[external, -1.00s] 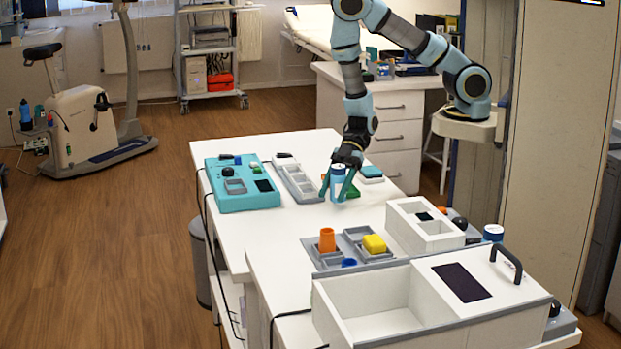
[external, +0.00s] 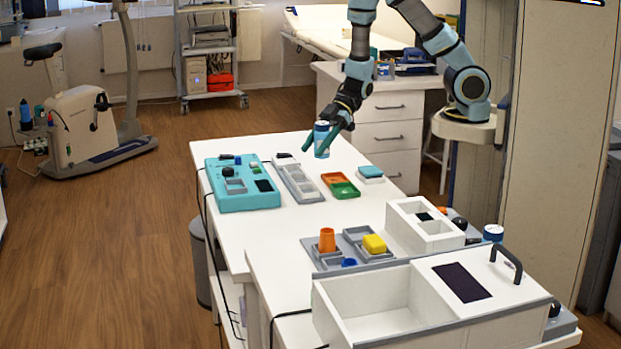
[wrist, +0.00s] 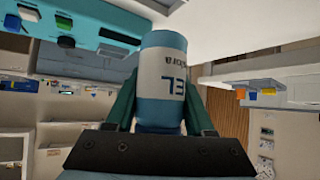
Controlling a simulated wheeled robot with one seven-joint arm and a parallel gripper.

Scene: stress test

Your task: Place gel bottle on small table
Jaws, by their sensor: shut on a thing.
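The gel bottle (external: 322,139) is a small white and blue cylinder. It is upright or nearly so in the external view, above the far part of the white table (external: 285,228). My gripper (external: 329,143) is shut on it, with a teal finger on each side. In the wrist view the bottle (wrist: 161,85) fills the middle, its lettering partly showing, between the two fingers of my gripper (wrist: 160,98). Its lower end is hidden by the gripper body. I cannot tell which surface is meant by the small table.
A teal box (external: 243,198), a grey tray (external: 298,182), orange and green trays (external: 341,185) and a teal-topped block (external: 370,174) stand below. An orange cup (external: 327,240), yellow block (external: 374,244) and white bins are nearer. A white drawer cabinet (external: 392,162) stands behind. The table's middle is clear.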

